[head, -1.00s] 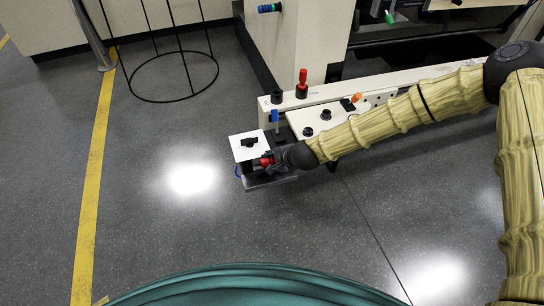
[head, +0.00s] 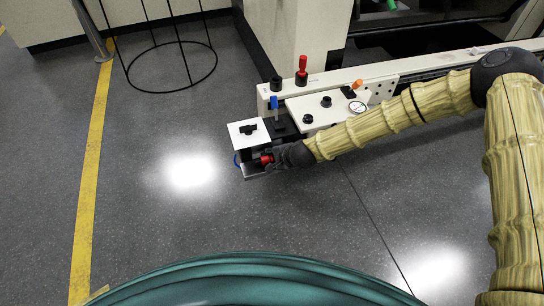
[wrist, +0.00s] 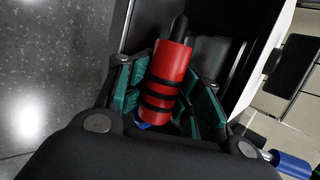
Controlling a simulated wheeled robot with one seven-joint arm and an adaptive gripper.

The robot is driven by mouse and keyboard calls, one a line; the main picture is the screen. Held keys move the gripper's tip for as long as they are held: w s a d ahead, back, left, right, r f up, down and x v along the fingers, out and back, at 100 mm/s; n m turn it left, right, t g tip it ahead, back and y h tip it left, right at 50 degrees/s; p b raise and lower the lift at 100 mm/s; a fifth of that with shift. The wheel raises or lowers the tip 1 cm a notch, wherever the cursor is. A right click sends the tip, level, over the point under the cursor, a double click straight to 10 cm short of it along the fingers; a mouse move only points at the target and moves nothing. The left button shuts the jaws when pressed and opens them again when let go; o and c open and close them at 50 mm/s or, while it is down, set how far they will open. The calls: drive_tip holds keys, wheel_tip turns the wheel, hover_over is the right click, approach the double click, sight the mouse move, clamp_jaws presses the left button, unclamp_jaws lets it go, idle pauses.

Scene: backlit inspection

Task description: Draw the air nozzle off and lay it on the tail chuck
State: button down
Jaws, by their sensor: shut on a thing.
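I take the red cylinder with black bands and a black tip to be the air nozzle (wrist: 172,62). In the wrist view it stands between the teal-padded fingers of my gripper (wrist: 163,98), which is shut on it. In the head view my gripper (head: 272,160) is at the end of the bench, just below a white square plate, with the red nozzle (head: 266,159) showing at its tip. A bit of blue shows under the nozzle in the wrist view. Whether the nozzle is clear of its seat cannot be told. I cannot tell which part is the tail chuck.
The white plate (head: 249,131) has a black knob. Behind stand a blue-topped post (head: 274,104), a red handle (head: 302,66), black knobs, a dial gauge (head: 357,107) and an orange-tipped piece (head: 357,84). A wire ring stand (head: 213,72) is at the back left. Floor to the left is clear.

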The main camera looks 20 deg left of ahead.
drive_tip(key=shift+d+f, duration=0.2)
drive_tip(key=shift+f, duration=0.3)
drive_tip(key=c, duration=1)
unclamp_jaws()
drive_tip(key=shift+f, duration=0.15)
drive_tip(key=shift+s+d, duration=0.1)
drive_tip(key=shift+d, duration=0.1)
drive_tip(key=shift+c, duration=0.2)
drive_tip(key=shift+d+r, duration=0.15)
drive_tip(key=shift+r, duration=0.15)
drive_tip(key=shift+o, duration=1.3)
drive_tip(key=a+r+v, duration=0.1)
drive_tip(key=v, duration=1)
drive_tip(key=shift+d+r, duration=0.2)
